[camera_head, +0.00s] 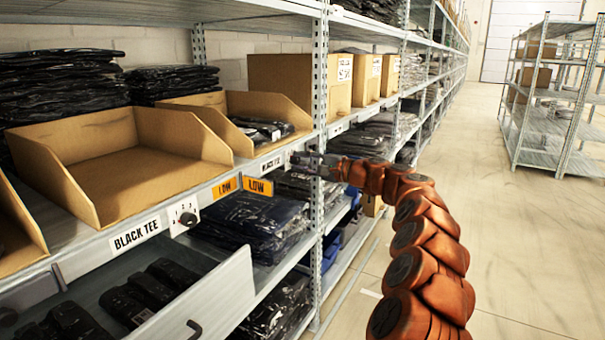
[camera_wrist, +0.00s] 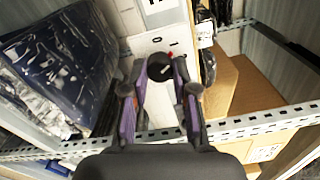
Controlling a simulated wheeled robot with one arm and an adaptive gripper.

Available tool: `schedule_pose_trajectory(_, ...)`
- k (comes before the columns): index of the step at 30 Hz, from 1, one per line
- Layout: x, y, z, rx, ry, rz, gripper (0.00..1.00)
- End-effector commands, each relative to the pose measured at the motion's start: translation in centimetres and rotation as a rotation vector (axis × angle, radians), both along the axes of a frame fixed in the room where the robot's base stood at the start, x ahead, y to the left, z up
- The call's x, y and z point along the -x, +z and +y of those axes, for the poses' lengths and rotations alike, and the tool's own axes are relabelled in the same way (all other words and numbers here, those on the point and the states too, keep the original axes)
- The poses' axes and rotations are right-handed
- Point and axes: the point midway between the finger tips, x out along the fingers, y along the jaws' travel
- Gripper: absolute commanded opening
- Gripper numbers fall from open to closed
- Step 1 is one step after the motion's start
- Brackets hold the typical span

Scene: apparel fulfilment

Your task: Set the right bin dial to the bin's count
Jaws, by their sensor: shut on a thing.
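The right bin (camera_head: 215,100) is an open cardboard bin on the shelf, with dark wrapped packets (camera_head: 262,130) inside; they overlap and I cannot tell their number. Its front label (camera_head: 270,164) is on the shelf edge. The right bin's dial (camera_wrist: 160,67) is a round black knob with a red mark on a white plate (camera_wrist: 158,98); the mark points to the upper right in the wrist view. My gripper (camera_head: 303,162) is at the shelf edge, hiding this dial in the head view. In the wrist view its fingers (camera_wrist: 160,78) are closed on the knob's sides.
An empty cardboard bin (camera_head: 85,135) stands left, with a BLACK TEE label (camera_head: 135,234) and its own dial (camera_head: 188,218). Orange LOW tags (camera_head: 258,186) hang nearby. An open drawer (camera_head: 205,290) juts out below. A shelf upright (camera_head: 319,110) stands close. The aisle is clear.

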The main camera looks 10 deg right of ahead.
Motion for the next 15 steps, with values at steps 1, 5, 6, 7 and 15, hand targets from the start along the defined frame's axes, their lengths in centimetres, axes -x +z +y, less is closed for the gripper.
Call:
schedule_pose_trajectory(1,0.02,-0.52,0.07,0.020,0.002,-0.020,0.00)
schedule_pose_trajectory(5,0.02,-0.36,0.08,0.060,0.002,-0.063,0.00)
schedule_pose_trajectory(6,0.02,-0.31,0.10,0.069,0.002,-0.073,0.00)
schedule_pose_trajectory(7,0.01,-0.27,0.09,0.076,0.002,-0.080,0.00)
schedule_pose_trajectory(15,-0.01,-0.09,0.12,0.104,0.003,-0.109,0.00)
